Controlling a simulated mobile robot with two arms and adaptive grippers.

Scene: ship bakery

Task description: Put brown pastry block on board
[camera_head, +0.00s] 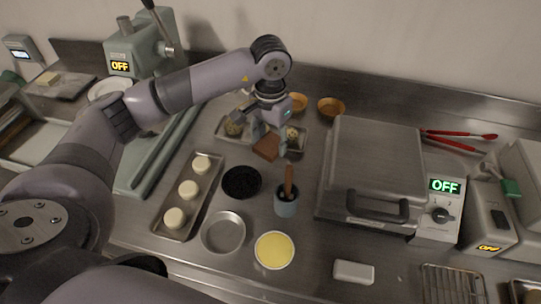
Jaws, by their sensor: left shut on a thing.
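My left gripper (267,138) points down over the middle of the steel counter, with its fingers at a reddish-brown block (265,149). The gripper is shut on this brown pastry block, which looks tilted. I cannot tell whether the block touches the surface below. A flat grey slab (72,90) with a pale block on it lies at the far left; I cannot tell whether it is the board. My right gripper is not in view.
Trays with speckled dough balls (292,134) flank the gripper. In front are a black round dish (241,182), a grey cup (286,206) with a brown handle, and a tray of pale rounds (176,234). A closed press (372,170) stands right.

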